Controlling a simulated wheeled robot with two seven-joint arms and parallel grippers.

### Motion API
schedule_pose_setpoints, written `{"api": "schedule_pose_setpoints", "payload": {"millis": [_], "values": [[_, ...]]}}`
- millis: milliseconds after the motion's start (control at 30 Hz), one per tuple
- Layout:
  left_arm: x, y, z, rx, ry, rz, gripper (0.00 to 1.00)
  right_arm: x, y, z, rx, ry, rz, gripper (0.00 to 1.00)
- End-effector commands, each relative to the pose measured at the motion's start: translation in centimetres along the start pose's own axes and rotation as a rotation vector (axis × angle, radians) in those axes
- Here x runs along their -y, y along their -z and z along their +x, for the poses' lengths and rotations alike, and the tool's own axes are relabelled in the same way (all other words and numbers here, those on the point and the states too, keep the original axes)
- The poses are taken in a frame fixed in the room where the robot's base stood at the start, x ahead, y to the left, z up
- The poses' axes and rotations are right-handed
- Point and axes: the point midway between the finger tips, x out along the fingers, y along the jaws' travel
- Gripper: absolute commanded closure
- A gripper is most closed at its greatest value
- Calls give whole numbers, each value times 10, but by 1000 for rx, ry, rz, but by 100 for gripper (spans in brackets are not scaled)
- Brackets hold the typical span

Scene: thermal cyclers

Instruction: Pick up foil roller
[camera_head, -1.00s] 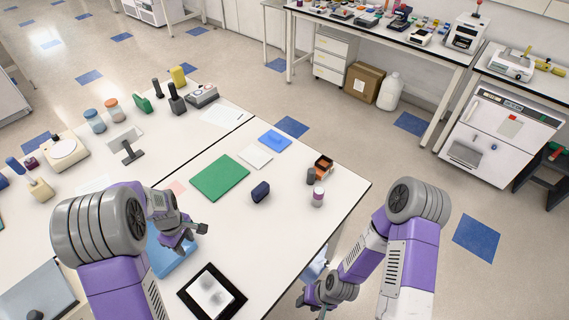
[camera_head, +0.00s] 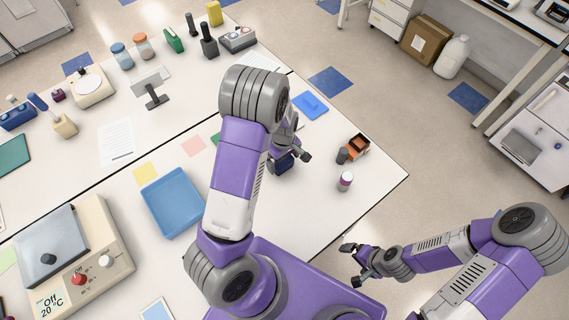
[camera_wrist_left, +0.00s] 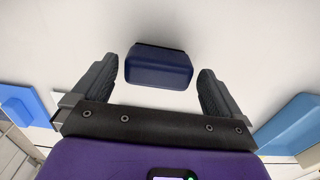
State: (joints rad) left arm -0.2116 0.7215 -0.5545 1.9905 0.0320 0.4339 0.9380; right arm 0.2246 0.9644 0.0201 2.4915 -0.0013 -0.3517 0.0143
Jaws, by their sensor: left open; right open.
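The dark navy rounded block (camera_head: 284,164), which I take to be the foil roller, lies on the white table, partly hidden by my left gripper (camera_head: 297,157) in the head view. In the left wrist view the foil roller (camera_wrist_left: 158,68) sits ahead of the open left fingers (camera_wrist_left: 158,76), roughly centred across the gap between them. Neither finger visibly touches it. My right gripper (camera_head: 352,264) is beyond the table's front edge, apart from the roller.
A blue tray (camera_head: 172,204) lies left of my left arm. A blue flat piece (camera_head: 311,106), an orange-and-black box (camera_head: 355,147), a dark cylinder (camera_head: 342,156) and a purple-and-white bottle (camera_head: 346,180) stand around the roller. The table's right corner is bare.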

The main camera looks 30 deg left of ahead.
Motion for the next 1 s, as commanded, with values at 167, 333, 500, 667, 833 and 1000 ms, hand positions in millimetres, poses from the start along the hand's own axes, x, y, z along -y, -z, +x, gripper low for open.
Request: {"api": "schedule_pose_setpoints", "payload": {"millis": [167,333,500,667,833,1000], "values": [[1,1,18,0,1,-2,0,0,0,1,-1,0,0,0],[0,1,19,-1,-1,-2,0,0,0,1,-1,0,0,0],[0,1,18,-1,-1,-2,15,0,1,1,-1,0,0,0],[0,1,18,-1,-1,-2,40,0,0,1,-1,0,0,0],[0,1,18,-1,-1,-2,56,0,0,1,-1,0,0,0],[0,2,14,-2,-3,-2,56,0,0,0,-1,0,0,0]]}}
